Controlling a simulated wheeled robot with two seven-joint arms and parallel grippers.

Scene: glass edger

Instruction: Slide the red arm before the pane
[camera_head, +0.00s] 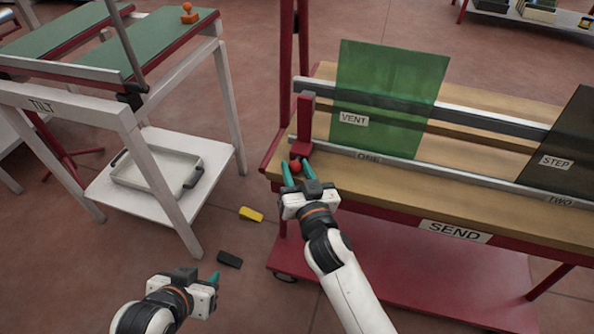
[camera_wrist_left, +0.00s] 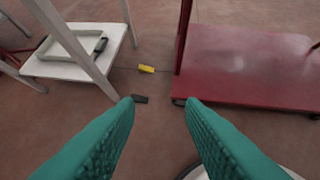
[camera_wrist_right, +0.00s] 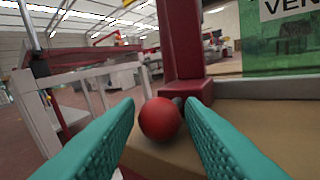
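The red arm (camera_head: 304,122) is an upright red post on the left end of the wooden bench, with a red ball knob (camera_head: 295,166) at its foot. It stands left of the green glass pane (camera_head: 385,100) labelled VENT. My right gripper (camera_head: 297,168) is open, with its teal fingers on either side of the knob. In the right wrist view the knob (camera_wrist_right: 160,118) lies between the fingertips, nearer the left one; contact cannot be told. My left gripper (camera_head: 213,285) is open and empty above the floor, as the left wrist view (camera_wrist_left: 160,100) shows.
A dark pane (camera_head: 570,140) labelled STEP stands farther right on the bench (camera_head: 460,190). A metal rail (camera_head: 450,171) marked ONE and TWO runs along it. A white TILT table (camera_head: 110,108) stands left. A yellow wedge (camera_head: 251,214) and a black wedge (camera_head: 229,259) lie on the floor.

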